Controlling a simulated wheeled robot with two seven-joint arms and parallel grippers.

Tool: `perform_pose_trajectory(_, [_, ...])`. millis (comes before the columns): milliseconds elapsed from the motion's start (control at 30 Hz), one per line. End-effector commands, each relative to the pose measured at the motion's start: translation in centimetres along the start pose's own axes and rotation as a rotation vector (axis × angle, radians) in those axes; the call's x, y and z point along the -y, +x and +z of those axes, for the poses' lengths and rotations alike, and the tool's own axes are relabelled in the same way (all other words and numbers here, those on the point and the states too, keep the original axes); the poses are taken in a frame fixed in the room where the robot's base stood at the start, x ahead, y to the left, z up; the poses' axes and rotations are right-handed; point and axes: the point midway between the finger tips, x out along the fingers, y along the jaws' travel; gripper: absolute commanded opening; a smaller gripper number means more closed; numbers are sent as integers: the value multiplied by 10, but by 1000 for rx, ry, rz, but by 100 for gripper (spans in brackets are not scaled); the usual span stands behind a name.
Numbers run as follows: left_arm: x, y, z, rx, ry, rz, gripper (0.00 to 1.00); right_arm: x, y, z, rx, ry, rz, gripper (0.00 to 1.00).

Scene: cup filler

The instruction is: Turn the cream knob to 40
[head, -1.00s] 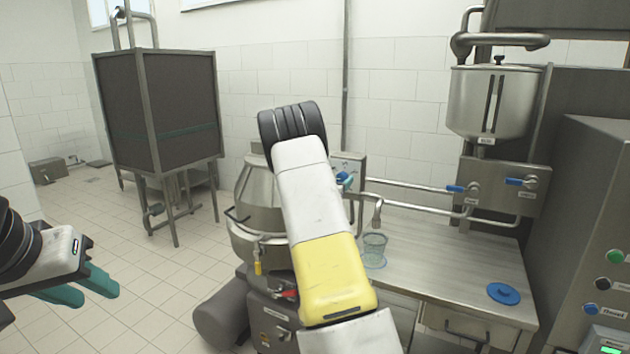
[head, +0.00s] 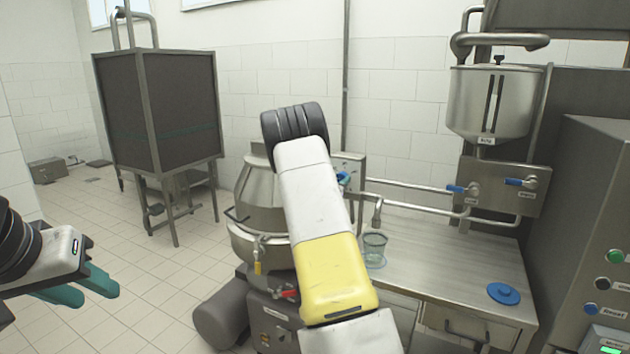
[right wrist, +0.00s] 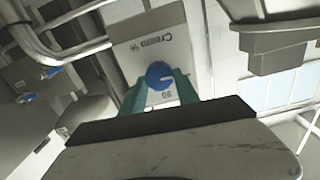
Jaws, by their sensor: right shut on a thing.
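The cream knob (right wrist: 158,74) is round and blue with a white pointer mark. It sits on a grey panel (right wrist: 150,35) lettered "Cream" with a % sign. A number by the knob appears upside down and is too blurred to read surely. My right gripper (right wrist: 161,84) is shut on the knob, its teal fingers on both sides. In the head view the knob (head: 343,178) shows small beside my right arm, which hides most of that gripper. My left gripper (head: 101,294) is open and empty at the far left, over the floor.
A clear cup (head: 374,248) stands on the steel counter (head: 440,265) under a spout. A blue lid (head: 503,293) lies at the counter's right. Pipes with blue-handled valves (head: 522,181) run behind, under a steel hopper (head: 493,100). A kettle-like vessel (head: 262,190) stands behind my right arm.

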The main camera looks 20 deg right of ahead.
Motion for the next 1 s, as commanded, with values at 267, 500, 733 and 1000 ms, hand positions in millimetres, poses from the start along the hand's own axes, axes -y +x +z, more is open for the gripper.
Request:
perform_pose_trajectory(267, [0,0,0,0,0,0,36,-2,0,0,0,194,1,0])
perform_pose_trajectory(500, [0,0,0,0,0,0,36,-3,0,1,1,421,2,0])
perform_pose_trajectory(733, [0,0,0,0,0,0,36,-3,0,1,0,640,0,0])
perform_pose_trajectory(1000, [0,0,0,0,0,0,36,-4,0,2,0,896,1,0])
